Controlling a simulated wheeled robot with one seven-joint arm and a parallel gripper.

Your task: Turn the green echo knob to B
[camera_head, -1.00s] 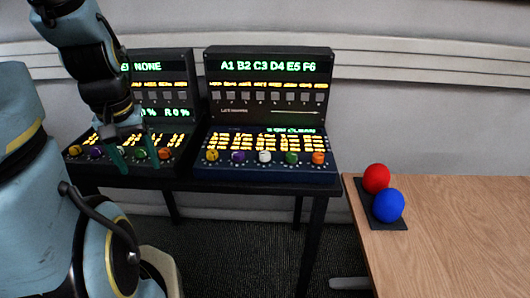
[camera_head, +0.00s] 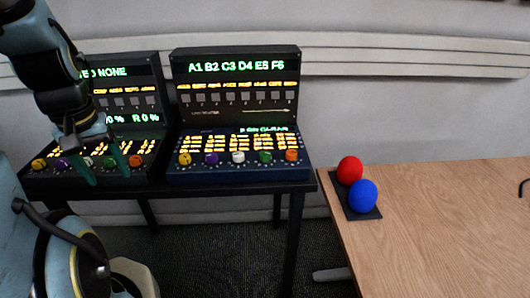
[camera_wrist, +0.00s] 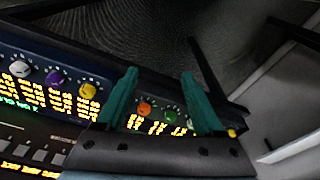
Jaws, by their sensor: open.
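Two dark consoles stand side by side, the left console (camera_head: 153,75) and the right console (camera_head: 235,120). Each has a front row of coloured knobs. The left console's green knob (camera_head: 109,162) shows between my gripper's fingers in the head view; it also shows in the wrist view (camera_wrist: 171,113), beside the orange knob (camera_wrist: 144,107). The right console has another green knob (camera_head: 265,157). My gripper (camera_head: 109,179) is open and empty over the left console's front, its teal fingers (camera_wrist: 158,74) apart. I cannot tell whether they touch anything. The echo label and the knob's letter setting are unreadable.
The consoles stand on a dark table (camera_head: 230,189). The right console's yellow knob (camera_wrist: 87,90) is near one finger in the wrist view. A wooden table (camera_head: 440,230) at right holds a red ball (camera_head: 350,170) and a blue ball (camera_head: 363,196) on a dark mat.

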